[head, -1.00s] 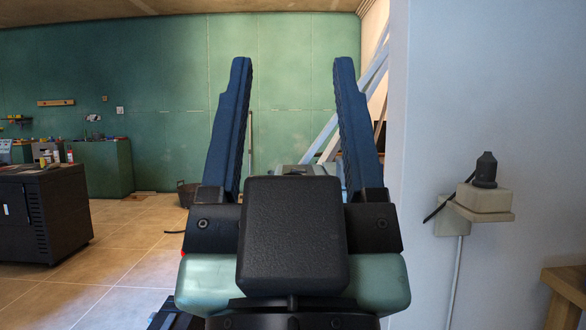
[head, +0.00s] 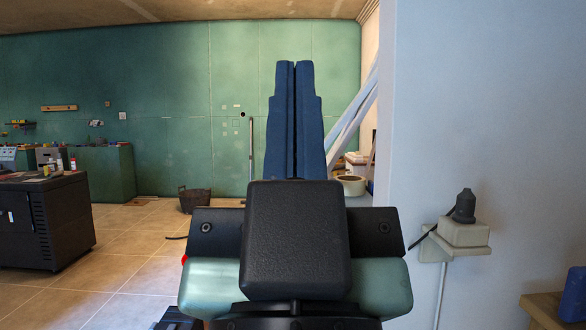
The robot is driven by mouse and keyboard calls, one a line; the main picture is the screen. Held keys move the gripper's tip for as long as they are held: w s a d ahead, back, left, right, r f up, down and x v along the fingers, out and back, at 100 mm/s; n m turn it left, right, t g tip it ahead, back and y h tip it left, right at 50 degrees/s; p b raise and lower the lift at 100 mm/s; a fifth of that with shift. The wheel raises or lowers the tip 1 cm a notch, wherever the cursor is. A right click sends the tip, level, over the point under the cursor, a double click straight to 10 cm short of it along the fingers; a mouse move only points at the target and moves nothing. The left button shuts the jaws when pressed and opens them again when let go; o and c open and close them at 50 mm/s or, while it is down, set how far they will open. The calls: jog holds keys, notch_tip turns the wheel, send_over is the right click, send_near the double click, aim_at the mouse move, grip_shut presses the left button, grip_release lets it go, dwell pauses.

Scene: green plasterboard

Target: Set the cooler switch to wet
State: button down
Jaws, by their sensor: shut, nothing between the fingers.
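My gripper (head: 294,64) stands upright in the middle of the head view. Its two blue fingers are pressed together with nothing between them. No cooler that I can name for sure shows, and no switch marked wet can be made out. A black cabinet-like unit (head: 45,220) with a vented side and small items on top stands on the floor at the left, apart from my gripper. My gripper hides part of the green wall behind it.
A white wall (head: 490,120) stands close on the right, with a shelf-like outlet box (head: 462,234) and black plug. A wooden surface with a blue object (head: 573,295) is at the lower right. A dark basket (head: 194,199) stands by the green wall (head: 170,80). Tiled floor is open at left.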

notch_tip(320, 180, up, 33)
jog(key=p, duration=3)
